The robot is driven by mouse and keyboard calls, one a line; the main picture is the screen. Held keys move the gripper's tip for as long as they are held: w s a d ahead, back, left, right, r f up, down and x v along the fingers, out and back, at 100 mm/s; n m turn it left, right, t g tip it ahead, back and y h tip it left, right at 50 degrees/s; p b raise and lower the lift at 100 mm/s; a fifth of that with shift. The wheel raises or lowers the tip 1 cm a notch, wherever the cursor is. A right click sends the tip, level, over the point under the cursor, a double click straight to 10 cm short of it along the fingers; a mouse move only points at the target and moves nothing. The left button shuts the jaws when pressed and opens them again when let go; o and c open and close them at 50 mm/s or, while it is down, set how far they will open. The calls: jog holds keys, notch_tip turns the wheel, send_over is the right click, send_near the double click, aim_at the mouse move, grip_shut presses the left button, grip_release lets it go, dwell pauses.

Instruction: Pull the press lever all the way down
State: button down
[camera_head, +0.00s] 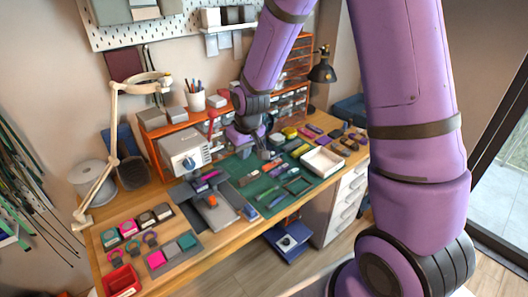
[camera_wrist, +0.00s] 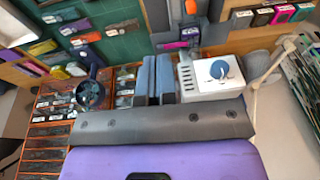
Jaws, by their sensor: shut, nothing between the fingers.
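My gripper (camera_head: 266,153) hangs over the back of the bench, right of a white machine (camera_head: 187,150). In the wrist view its two blue-grey fingers (camera_wrist: 156,80) lie side by side, shut and empty. The white machine also shows in the wrist view, with a blue round dial (camera_wrist: 219,69) on its face. A grey plate with an orange block (camera_head: 211,200) stands in front of it. A slim red upright part (camera_head: 211,124) shows behind the machine. I cannot tell for certain which part is the press lever. I see no contact between the fingers and a lever.
A green mat (camera_head: 235,178) with small tools lies right of the machine, beside a white tray (camera_head: 322,161). Orange drawer racks (camera_head: 292,100) line the back. A jointed lamp (camera_head: 112,130) stands at left. A red bin (camera_head: 122,281) sits at the front left corner.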

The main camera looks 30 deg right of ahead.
jog(key=s+d+r, duration=0.2)
jog(key=s+r, duration=0.2)
jog(key=s, duration=0.3)
jog(key=shift+d+r, duration=0.2)
jog(key=shift+r, duration=0.05)
